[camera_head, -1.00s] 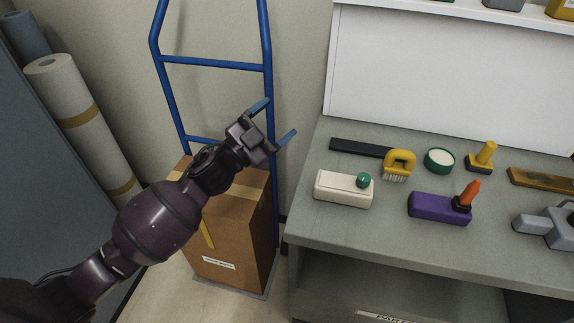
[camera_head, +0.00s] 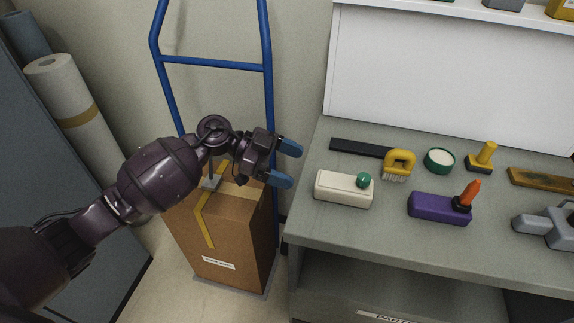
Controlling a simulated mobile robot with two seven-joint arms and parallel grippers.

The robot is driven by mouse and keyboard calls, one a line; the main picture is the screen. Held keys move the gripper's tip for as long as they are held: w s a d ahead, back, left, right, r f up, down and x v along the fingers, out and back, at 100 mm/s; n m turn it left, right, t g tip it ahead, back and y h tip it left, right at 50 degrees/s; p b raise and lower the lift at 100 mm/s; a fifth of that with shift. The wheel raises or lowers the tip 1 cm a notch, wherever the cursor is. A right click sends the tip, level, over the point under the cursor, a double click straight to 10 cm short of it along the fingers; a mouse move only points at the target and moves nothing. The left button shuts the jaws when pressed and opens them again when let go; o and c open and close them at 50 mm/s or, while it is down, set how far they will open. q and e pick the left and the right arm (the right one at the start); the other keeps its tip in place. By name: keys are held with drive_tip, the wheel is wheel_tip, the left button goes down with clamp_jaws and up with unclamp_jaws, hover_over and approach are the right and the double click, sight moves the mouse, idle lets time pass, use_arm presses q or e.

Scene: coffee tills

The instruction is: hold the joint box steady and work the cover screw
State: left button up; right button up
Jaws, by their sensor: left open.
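A cream box (camera_head: 341,190) with a round green knob (camera_head: 364,180) on top sits near the front left edge of the bench. To its right is a purple box (camera_head: 437,208) with an orange-tipped black piece (camera_head: 466,197) standing at its right end. I cannot tell which of these is the joint box or its cover screw. My left gripper (camera_head: 292,165) is open and empty, left of the cream box and apart from it, with its blue fingers pointing right. My right gripper is out of view.
On the bench (camera_head: 390,234) are a yellow-handled brush (camera_head: 398,163), a dark bar (camera_head: 355,147), a green-rimmed round tin (camera_head: 439,160), a yellow stamp-like tool (camera_head: 482,157) and a grey tool (camera_head: 547,226). A cardboard box (camera_head: 240,240) and blue hand truck (camera_head: 213,64) stand left.

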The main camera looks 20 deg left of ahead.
sight(321, 182)
use_arm(q)
drive_tip(key=shift+n+g, duration=0.3)
drive_tip(key=shift+n, duration=0.3)
drive_tip(key=shift+s+x, duration=0.15)
drive_tip(key=shift+x, duration=1.8)
drive_tip(key=shift+s+x, duration=0.1)
drive_tip(key=shift+x, duration=1.85)
drive_tip(key=shift+f, duration=0.1)
drive_tip(key=c, duration=1)
drive_tip(key=shift+c, duration=0.2)
drive_tip(key=shift+f, duration=0.1)
drive_tip(key=o, duration=1.2)
drive_tip(key=c, duration=1.2)
